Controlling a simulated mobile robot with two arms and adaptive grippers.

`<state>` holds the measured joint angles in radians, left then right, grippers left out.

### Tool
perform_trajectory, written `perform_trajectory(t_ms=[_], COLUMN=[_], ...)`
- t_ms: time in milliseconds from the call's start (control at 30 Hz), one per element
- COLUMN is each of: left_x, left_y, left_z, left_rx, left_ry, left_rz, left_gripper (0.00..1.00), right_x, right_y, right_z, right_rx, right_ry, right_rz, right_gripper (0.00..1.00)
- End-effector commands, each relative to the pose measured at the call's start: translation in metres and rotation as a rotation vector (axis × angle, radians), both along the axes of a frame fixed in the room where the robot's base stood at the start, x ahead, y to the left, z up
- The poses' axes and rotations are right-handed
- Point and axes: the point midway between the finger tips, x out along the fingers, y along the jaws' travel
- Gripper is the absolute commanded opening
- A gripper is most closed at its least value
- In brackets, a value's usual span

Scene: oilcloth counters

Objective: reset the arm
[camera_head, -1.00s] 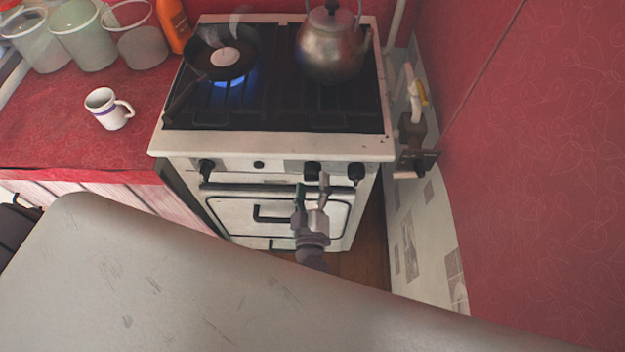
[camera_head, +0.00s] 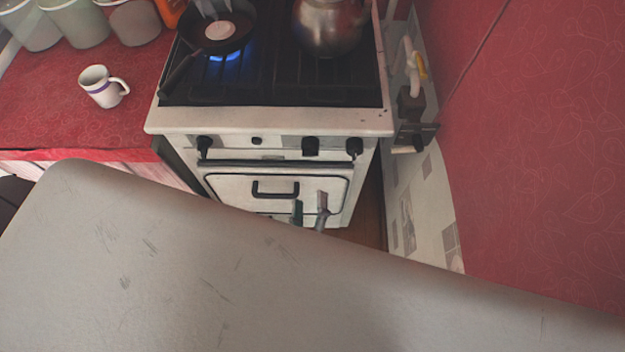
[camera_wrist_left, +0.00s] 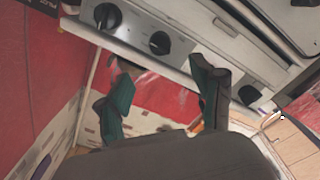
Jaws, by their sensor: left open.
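My left gripper (camera_head: 310,212) is open and empty in the head view. Only its fingertips show above the edge of the grey surface, in front of the white stove's (camera_head: 270,145) lower front. The rest of that arm is hidden behind the grey surface. In the left wrist view my left gripper (camera_wrist_left: 165,100) has its two green-tipped fingers spread apart with nothing between them. The stove's knobs (camera_wrist_left: 160,43) lie just beyond the fingers there.
A grey scratched surface (camera_head: 200,265) fills the foreground. On the stove a pan (camera_head: 217,30) sits over a lit blue flame, beside a metal kettle (camera_head: 330,25). A mug (camera_head: 102,87) stands on the red counter (camera_head: 60,115).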

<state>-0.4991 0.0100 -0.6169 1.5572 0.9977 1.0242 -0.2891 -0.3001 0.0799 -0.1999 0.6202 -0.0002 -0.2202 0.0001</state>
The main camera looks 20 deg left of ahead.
Motion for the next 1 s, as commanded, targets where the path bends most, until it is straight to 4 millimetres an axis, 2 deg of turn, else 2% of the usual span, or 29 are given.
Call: perform_trajectory(t_ms=[267, 367, 467, 567, 600, 667, 700, 800, 900, 1000], left_x=[0.0, 0.003, 0.005, -0.005, -0.013, -0.03, -0.044, -0.085, -0.132, -0.178], left_y=[0.0, -0.004, -0.014, -0.017, -0.015, -0.007, 0.0, 0.026, 0.06, 0.092], left_z=[-0.001, -0.016, -0.059, -0.127, -0.156, -0.199, -0.225, -0.285, -0.331, -0.361], left_rx=[0.004, 0.045, 0.152, 0.285, 0.335, 0.397, 0.432, 0.506, 0.559, 0.591], left_ry=[0.002, 0.025, 0.106, 0.261, 0.337, 0.459, 0.542, 0.761, 0.983, 1.181], left_rz=[-0.004, -0.059, -0.207, -0.399, -0.469, -0.565, -0.62, -0.738, -0.828, -0.89], left_gripper=[0.67, 0.67, 0.67, 0.67, 0.67, 0.67, 0.67, 0.67, 0.67, 0.67], right_x=[0.0, 0.0, 0.0, 0.0, 0.0, 0.0, 0.0, 0.0, 0.0, 0.0], right_y=[0.0, 0.0, 0.0, 0.0, 0.0, 0.0, 0.0, 0.0, 0.0, 0.0], right_z=[0.0, 0.0, 0.0, 0.0, 0.0, 0.0, 0.0, 0.0, 0.0, 0.0], right_rx=[0.0, 0.0, 0.0, 0.0, 0.0, 0.0, 0.0, 0.0, 0.0, 0.001], right_ry=[0.0, 0.0, 0.0, 0.0, 0.0, 0.0, 0.0, 0.0, 0.0, 0.0], right_rz=[0.0, 0.0, 0.0, 0.0, 0.0, 0.0, 0.0, 0.0, 0.0, 0.0], right_gripper=[0.4, 0.4, 0.4, 0.4, 0.4, 0.4, 0.4, 0.4, 0.4, 0.4])
